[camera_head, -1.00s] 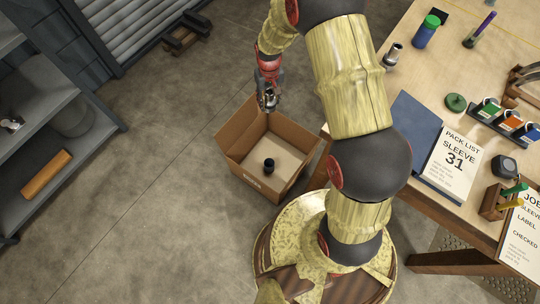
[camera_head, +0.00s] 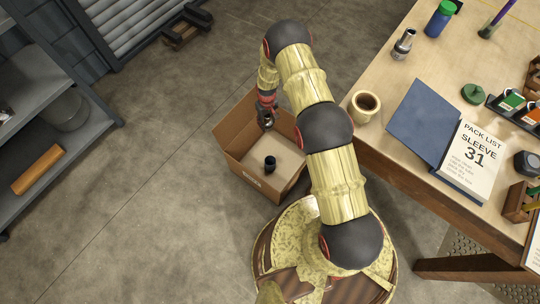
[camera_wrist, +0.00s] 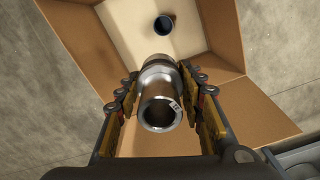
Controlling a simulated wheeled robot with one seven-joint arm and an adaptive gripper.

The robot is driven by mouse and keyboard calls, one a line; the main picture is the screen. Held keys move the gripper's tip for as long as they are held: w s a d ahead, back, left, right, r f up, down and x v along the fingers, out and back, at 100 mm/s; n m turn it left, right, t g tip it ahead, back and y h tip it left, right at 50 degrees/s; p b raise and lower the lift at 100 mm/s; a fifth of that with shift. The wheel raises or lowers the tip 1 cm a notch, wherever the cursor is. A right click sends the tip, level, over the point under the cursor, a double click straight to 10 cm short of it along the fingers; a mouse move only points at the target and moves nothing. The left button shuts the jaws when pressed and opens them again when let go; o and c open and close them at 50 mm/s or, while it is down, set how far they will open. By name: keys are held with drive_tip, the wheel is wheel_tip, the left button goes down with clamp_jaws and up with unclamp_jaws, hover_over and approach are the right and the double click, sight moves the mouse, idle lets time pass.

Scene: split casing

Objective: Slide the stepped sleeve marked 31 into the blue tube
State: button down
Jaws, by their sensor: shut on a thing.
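My gripper (camera_head: 266,118) hangs over the open cardboard box in the head view. In the wrist view my gripper (camera_wrist: 158,78) is shut on a shiny metal stepped sleeve (camera_wrist: 160,108), with a finger on each side. The sleeve's open end faces the camera, and a small mark on its rim is too small to read. The short dark blue tube (camera_head: 270,163) stands upright on the box floor, mouth up. In the wrist view the tube (camera_wrist: 164,24) lies beyond the sleeve's far end, apart from it and slightly right.
The cardboard box (camera_head: 232,147) has raised walls around the tube. Another metal sleeve (camera_head: 404,44) stands on the workbench (camera_head: 385,130), near a mug (camera_head: 365,103), a blue folder (camera_head: 423,117) and a pack list reading "SLEEVE 31" (camera_head: 470,165). A grey shelf (camera_head: 75,145) stands left.

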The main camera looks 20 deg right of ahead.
drive_tip(key=s+f+n+b, duration=0.1)
drive_tip(key=s+f+b, duration=0.3)
drive_tip(key=f, duration=2.7)
drive_tip(key=shift+s+f+n+b, duration=0.25)
drive_tip(key=shift+n+b, duration=0.15)
drive_tip(key=shift+b, duration=1.65)
drive_tip(key=shift+s+f, duration=0.1)
drive_tip(key=shift+f, duration=0.3)
drive_tip(key=shift+f, duration=0.5)
drive_tip(key=shift+f, duration=0.15)
drive_tip(key=c, duration=1.4)
unclamp_jaws()
drive_tip(key=shift+o, duration=1.2)
drive_tip(key=shift+o, duration=0.5)
